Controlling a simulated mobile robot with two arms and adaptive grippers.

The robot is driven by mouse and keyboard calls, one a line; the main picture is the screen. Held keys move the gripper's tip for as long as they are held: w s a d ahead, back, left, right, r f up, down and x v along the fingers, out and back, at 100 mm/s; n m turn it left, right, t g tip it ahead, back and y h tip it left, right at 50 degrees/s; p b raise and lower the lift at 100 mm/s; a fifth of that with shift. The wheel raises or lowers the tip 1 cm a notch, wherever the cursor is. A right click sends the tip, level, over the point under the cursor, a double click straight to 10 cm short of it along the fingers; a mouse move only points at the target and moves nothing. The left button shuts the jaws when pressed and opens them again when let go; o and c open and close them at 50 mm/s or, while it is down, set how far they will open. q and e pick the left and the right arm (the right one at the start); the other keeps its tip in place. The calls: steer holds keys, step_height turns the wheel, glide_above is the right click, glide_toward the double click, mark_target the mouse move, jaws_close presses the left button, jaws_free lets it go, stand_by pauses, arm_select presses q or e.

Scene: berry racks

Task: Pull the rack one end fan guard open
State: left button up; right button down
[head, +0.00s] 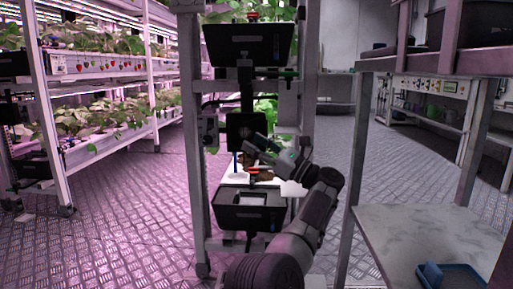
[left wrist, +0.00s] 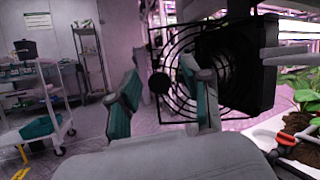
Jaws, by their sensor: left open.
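The fan guard (left wrist: 180,40) is a round black wire grille with a knob (left wrist: 159,83) near its left edge. It stands in front of the square black fan housing (left wrist: 240,65) in the left wrist view. Its left part reaches past the housing; I cannot tell how far ajar it is. My left gripper (left wrist: 160,72) is open, its teal-padded fingers apart, with the knob between them in the picture. The right finger overlaps the grille; contact is unclear. In the head view my left gripper (head: 258,150) is beside a dark square panel (head: 240,131) on the rack end. My right gripper is not visible.
Black boxes sit above (head: 248,45) and below (head: 248,212) the gripper on the rack end. Rack posts (head: 195,150) flank it. A table (head: 430,235) with a blue tray (head: 450,277) stands at right. The floor (head: 130,220) at left is clear. A cart (left wrist: 40,130) shows in the wrist view.

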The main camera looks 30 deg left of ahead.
arm_select(q)
step_height(320, 180, up, 9)
steer(key=shift+r, duration=0.15)
